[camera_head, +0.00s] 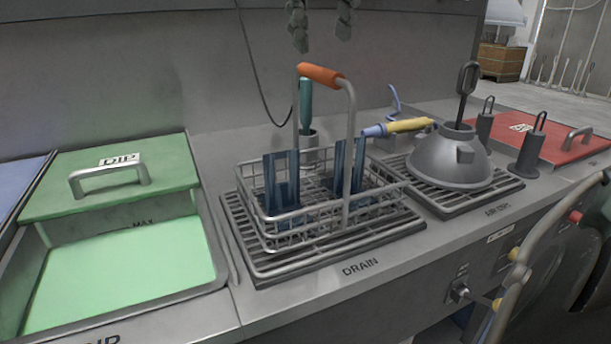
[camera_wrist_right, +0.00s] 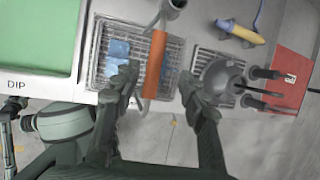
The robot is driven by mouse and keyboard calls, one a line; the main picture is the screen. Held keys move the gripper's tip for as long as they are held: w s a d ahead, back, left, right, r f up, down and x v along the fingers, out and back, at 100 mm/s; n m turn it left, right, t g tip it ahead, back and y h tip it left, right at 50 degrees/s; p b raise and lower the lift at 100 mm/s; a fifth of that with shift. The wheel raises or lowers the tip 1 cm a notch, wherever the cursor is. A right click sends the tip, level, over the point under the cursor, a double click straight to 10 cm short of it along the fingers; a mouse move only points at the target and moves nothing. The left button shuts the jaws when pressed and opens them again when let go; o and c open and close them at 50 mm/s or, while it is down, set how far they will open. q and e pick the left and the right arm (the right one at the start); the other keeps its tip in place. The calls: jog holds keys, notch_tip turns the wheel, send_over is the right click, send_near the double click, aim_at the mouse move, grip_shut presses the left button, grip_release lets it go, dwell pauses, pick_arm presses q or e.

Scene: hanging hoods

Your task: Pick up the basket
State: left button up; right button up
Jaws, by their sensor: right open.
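The wire basket (camera_head: 325,238) stands on the drain grate, upright, with blue slotted parts (camera_head: 282,185) inside. Its tall arched handle has an orange grip (camera_head: 320,75) on top. In the right wrist view, the orange grip (camera_wrist_right: 155,65) appears between the fingers of my right gripper (camera_wrist_right: 160,82), and the basket (camera_wrist_right: 126,48) lies beyond. In the head view, my right gripper (camera_head: 321,24) hangs at the top edge, open, above the grip and apart from it. My left gripper is in neither view.
Left of the basket is a green dip tank (camera_head: 125,260) with a handled lid (camera_head: 110,178). Right are a grey cone (camera_head: 450,158) on the air dry grate (camera_head: 480,200), a yellow-handled tool (camera_head: 400,126) and a red lid (camera_head: 545,138). A dark cable (camera_head: 258,75) hangs behind.

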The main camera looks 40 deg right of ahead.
aim_at(319, 67)
jog(key=x, duration=0.6)
jog(key=shift+s+a+f, duration=0.1)
jog(key=shift+a+f, duration=0.25)
jog(key=shift+f, duration=0.05)
jog(key=shift+d+f, duration=0.1)
jog(key=shift+f, duration=0.3)
grip_shut()
pick_arm(q)
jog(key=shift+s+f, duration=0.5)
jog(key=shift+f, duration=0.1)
jog(key=shift+p, duration=0.3)
pick_arm(e)
jog(key=shift+w+d, duration=0.1)
jog(key=shift+w, duration=0.15)
